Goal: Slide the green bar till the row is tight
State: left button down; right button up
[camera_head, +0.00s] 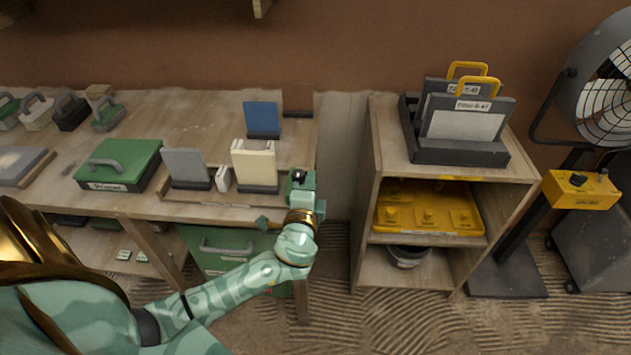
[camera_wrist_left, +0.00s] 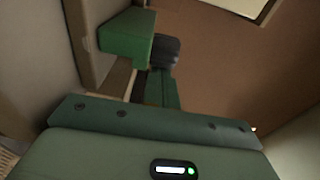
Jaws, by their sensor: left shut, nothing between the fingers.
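A row of upright boards stands in a shallow wooden tray (camera_head: 205,198) at the table's front edge: a grey board (camera_head: 184,164), a small white block (camera_head: 223,179) and cream boards (camera_head: 254,163). A gap shows between the white block and the cream boards. My left gripper (camera_head: 298,176) is at the tray's right end, right of the cream boards, shut and empty. In the left wrist view a green block (camera_wrist_left: 127,36), seemingly the green bar, lies left of the shut fingers (camera_wrist_left: 163,52); I cannot tell if they touch. In the head view it merges with my gripper. My right gripper is out of view.
A green case (camera_head: 120,160) lies left of the row. A blue board (camera_head: 262,117) and a brown one (camera_head: 298,98) stand behind. Right of the table, past a gap, is a shelf (camera_head: 362,200) with filter panels (camera_head: 465,119) and a yellow tray (camera_head: 428,207).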

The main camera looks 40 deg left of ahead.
aim_at(293, 179)
pick_arm(q)
jog(key=s+a, duration=0.2)
jog(key=a, duration=0.1)
jog(key=shift+s+a, duration=0.15)
jog(key=shift+a, duration=0.1)
dwell(0.4)
